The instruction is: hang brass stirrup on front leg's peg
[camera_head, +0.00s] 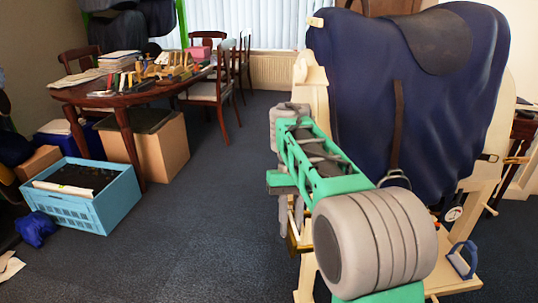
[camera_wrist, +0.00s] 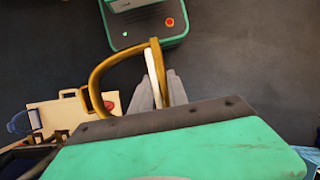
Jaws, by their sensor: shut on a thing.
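My gripper (camera_wrist: 160,92) is shut on the brass stirrup (camera_wrist: 98,72). In the wrist view its grey fingers close on the straight side, beside a white strip, and the arch curves out to the left. In the head view a bit of brass (camera_head: 293,243) shows below my arm, by the near left wooden leg (camera_head: 306,280); much of the stirrup is hidden. The wooden stand carries a dark blue saddle-shaped cover. A short peg (camera_head: 491,209) sticks out of its right leg (camera_head: 478,195). I cannot tell whether the stirrup touches any peg.
A blue stirrup (camera_head: 463,259) is at the stand's lower right; it also shows in the wrist view (camera_wrist: 19,122). A steel stirrup (camera_head: 395,178) hangs from a strap. A blue crate (camera_head: 97,211) and a table (camera_head: 75,93) are left. The carpet between is clear.

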